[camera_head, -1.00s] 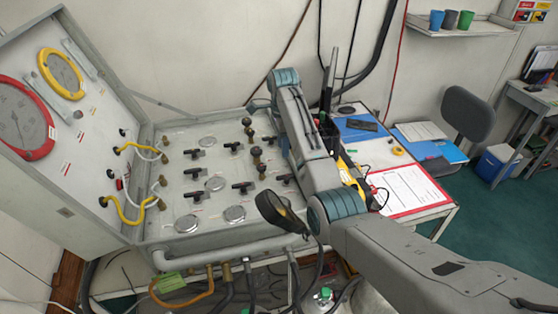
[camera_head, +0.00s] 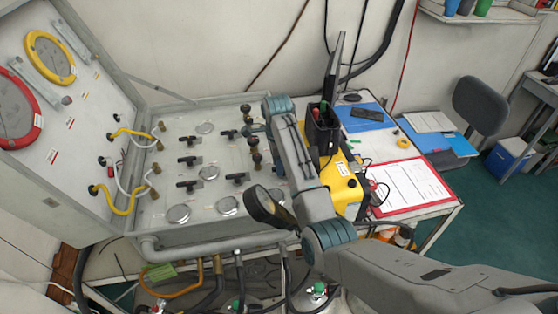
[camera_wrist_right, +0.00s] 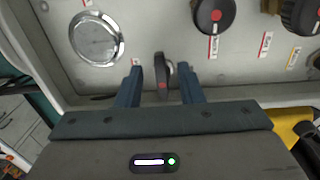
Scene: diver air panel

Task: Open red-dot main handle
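A dark handle with a red dot (camera_wrist_right: 162,86) stands on the pale panel in the right wrist view. My right gripper (camera_wrist_right: 160,68) is open, with one blue-grey finger on each side of this handle. Gaps show between handle and fingers, and I see no grip on it. A round black knob with another red dot (camera_wrist_right: 214,15) sits farther up and right. In the head view my right arm reaches over the right part of the panel (camera_head: 165,212). The arm covers that part, and the fingertips cannot be made out there. My left gripper is not in view.
A silver disc (camera_wrist_right: 96,38) lies left of the handle. Several black T-handles (camera_head: 188,161) stand on the panel. A dark oval thing with an olive rim (camera_head: 268,208) rises near its front edge. A yellow case (camera_head: 342,185) and a red-edged sheet (camera_head: 410,186) are at right.

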